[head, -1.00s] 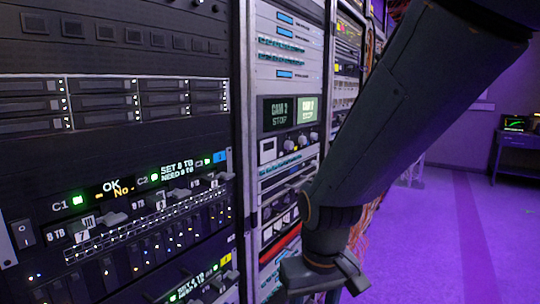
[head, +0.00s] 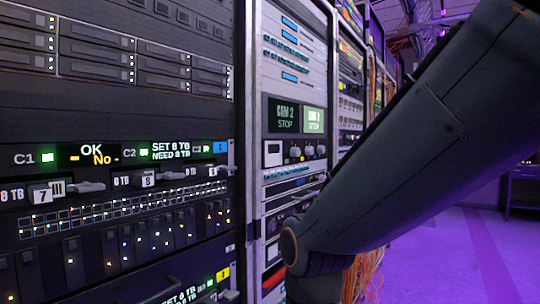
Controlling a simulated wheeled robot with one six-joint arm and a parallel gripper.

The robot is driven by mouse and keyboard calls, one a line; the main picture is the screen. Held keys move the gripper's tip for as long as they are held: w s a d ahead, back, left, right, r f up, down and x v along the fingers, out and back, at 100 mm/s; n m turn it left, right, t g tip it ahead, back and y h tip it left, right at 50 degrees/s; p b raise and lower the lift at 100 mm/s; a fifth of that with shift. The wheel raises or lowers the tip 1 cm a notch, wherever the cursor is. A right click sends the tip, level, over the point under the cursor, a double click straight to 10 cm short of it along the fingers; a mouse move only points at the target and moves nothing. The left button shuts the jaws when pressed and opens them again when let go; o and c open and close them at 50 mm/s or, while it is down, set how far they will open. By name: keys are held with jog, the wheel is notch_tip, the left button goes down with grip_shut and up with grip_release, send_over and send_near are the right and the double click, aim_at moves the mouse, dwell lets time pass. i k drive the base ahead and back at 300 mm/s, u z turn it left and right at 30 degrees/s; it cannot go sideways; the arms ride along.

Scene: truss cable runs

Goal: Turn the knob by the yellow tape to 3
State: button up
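A panel with two small green screens (head: 297,115) reading "CAM 2 STOP" and "CAM 2" stands in the right-hand rack. I cannot tell which is the yellow tape. The knobs' settings and any numbers are too small to read. My arm crosses the right side in front of the racks. My gripper is out of view below the bottom edge.
The left rack (head: 110,110) carries drive bays, a display strip (head: 92,155) reading "OK No", small levers and rows of switches. Orange cables (head: 362,275) hang beyond my arm. Open purple floor (head: 440,250) lies to the right.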

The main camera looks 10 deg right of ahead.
aim_at(309, 150)
jog(key=k, duration=1.3)
jog(key=z, duration=0.55)
jog(key=i, duration=0.5)
jog(key=z, duration=0.55)
jog(key=i, duration=1.35)
jog(key=u, duration=0.85)
